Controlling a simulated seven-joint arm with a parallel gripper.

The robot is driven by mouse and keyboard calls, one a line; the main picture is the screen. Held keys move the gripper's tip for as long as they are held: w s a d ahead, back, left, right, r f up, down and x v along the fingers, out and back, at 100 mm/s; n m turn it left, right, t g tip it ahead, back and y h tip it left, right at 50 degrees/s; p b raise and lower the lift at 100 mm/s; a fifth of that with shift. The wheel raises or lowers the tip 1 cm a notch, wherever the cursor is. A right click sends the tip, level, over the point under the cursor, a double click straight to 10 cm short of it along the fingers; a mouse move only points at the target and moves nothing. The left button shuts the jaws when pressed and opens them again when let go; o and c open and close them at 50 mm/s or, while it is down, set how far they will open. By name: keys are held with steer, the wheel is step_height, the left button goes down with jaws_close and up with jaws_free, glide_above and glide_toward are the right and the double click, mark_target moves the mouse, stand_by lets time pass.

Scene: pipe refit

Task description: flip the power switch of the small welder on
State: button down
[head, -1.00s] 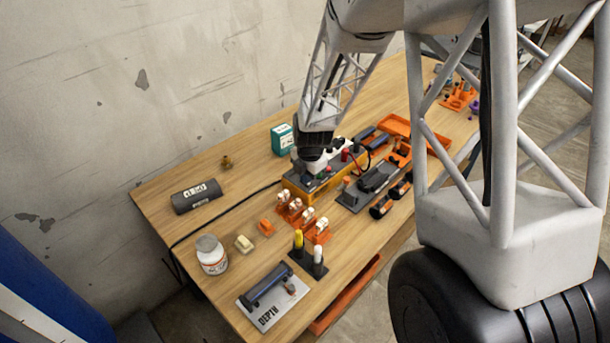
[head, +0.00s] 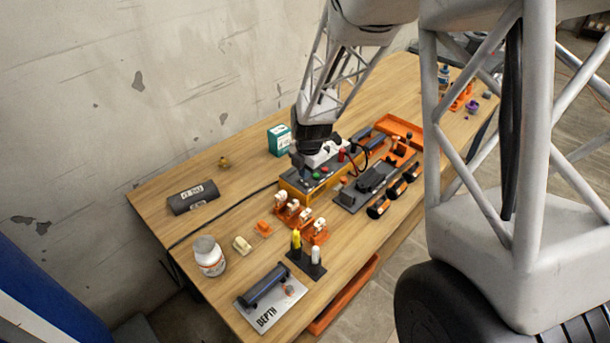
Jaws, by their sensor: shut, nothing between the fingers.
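The small welder (head: 292,195) is a low box with a yellow lower side and a dark top, standing mid-table. Its top carries small red and green knobs or buttons and a red terminal with a dark cable. My gripper (head: 302,170) points down over the left part of the welder's top. Its fingers are shut with nothing between them, and they look close to the top panel. Whether they touch it I cannot tell. The power switch is too small, or hidden by my gripper, to make out, so its position cannot be told.
A teal box (head: 279,140) stands close behind the welder. Orange holders with white pieces (head: 294,207) stand in front. A grey tray (head: 360,189) and black-orange cylinders (head: 379,208) lie to the right. A white jar (head: 208,256) stands front left. The table's left back is mostly clear.

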mark_target(306, 184)
step_height(306, 184, up, 11)
steer(key=s+d, duration=0.1)
steer(key=shift+r, duration=0.15)
stand_by(0.4)
stand_by(0.4)
steer(key=shift+w+a, duration=0.4)
steer(key=shift+w, duration=0.05)
steer(key=shift+f, duration=0.2)
steer(key=shift+w+a+f, duration=0.25)
steer(key=shift+f, duration=2)
steer(key=shift+w+a+f, duration=0.2)
steer(key=shift+f, duration=2.1)
steer(key=shift+w+a+f, duration=0.25)
steer(key=shift+f, duration=2)
